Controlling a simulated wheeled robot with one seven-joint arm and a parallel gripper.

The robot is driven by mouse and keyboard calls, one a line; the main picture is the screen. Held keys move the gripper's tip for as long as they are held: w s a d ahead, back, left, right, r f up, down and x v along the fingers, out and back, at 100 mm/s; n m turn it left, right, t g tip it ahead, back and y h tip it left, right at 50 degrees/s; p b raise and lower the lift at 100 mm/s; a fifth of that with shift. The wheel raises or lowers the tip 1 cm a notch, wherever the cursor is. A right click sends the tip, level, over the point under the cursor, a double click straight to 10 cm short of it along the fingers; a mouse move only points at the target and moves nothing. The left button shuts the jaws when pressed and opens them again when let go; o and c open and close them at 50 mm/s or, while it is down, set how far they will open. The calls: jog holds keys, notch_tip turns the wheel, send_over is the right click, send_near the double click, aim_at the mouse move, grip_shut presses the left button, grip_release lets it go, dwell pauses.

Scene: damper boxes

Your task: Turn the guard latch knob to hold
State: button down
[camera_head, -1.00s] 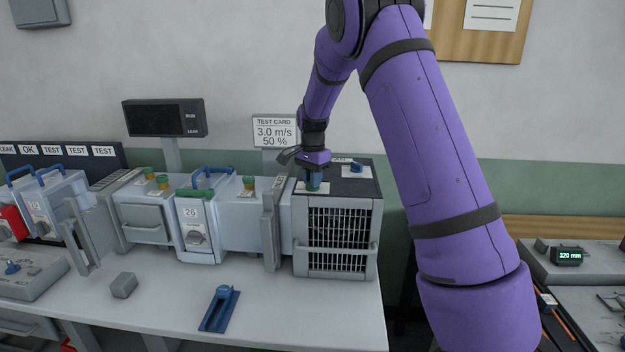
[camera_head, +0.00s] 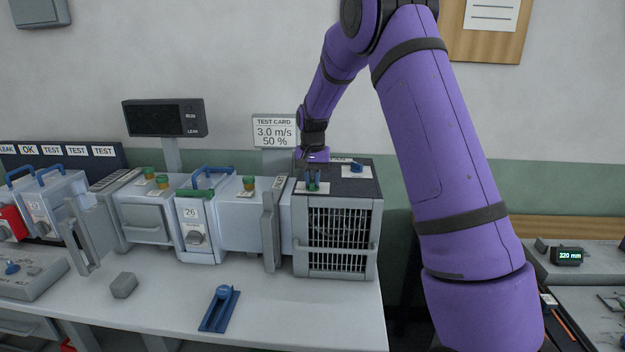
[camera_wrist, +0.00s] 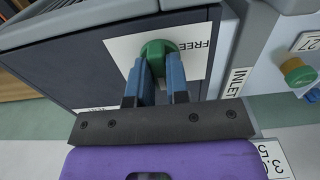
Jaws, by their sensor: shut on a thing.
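The guard latch knob is a green knob (camera_wrist: 157,52) on a white label plate (camera_wrist: 120,50) that reads FREE, on top of the dark-topped grille box (camera_head: 337,235). In the wrist view my gripper (camera_wrist: 160,65) has its two blue fingers on either side of the green knob, shut on it. In the head view my gripper (camera_head: 313,182) points down at the box's left top from above. The knob is mostly hidden there by the fingers. The other end of the plate, with any hold mark, is not readable.
A blue knob (camera_head: 356,167) stands on the same box top, to the right. Damper box 26 (camera_head: 197,225) is further left. A blue tool (camera_head: 220,308) and a grey block (camera_head: 124,285) lie on the bench.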

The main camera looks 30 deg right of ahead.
aim_at(312, 180)
jog(key=shift+r, duration=0.1)
dwell(0.3)
jog(key=c, duration=1.1)
grip_release()
notch_tip(312, 180, up, 11)
jog(key=s+a+r+n+t, duration=0.1)
jog(key=s+a+r+n, duration=0.3)
jog(key=s, duration=0.6)
jog(key=s+a+r+m+t, duration=0.1)
jog(key=s+a+r+t, duration=0.1)
jog(key=s+r, duration=0.6)
jog(key=s+a+f+n+t, duration=0.1)
jog(key=s+a+f+n, duration=0.1)
jog(key=s, duration=0.9)
jog(key=s+a+f+n+t, duration=0.1)
jog(key=s+a+f, duration=0.1)
jog(key=s, duration=1)
jog(key=shift+s+a+f+n, duration=0.15)
jog(key=shift+a+f+n, duration=0.1)
jog(key=shift+f+n, duration=0.2)
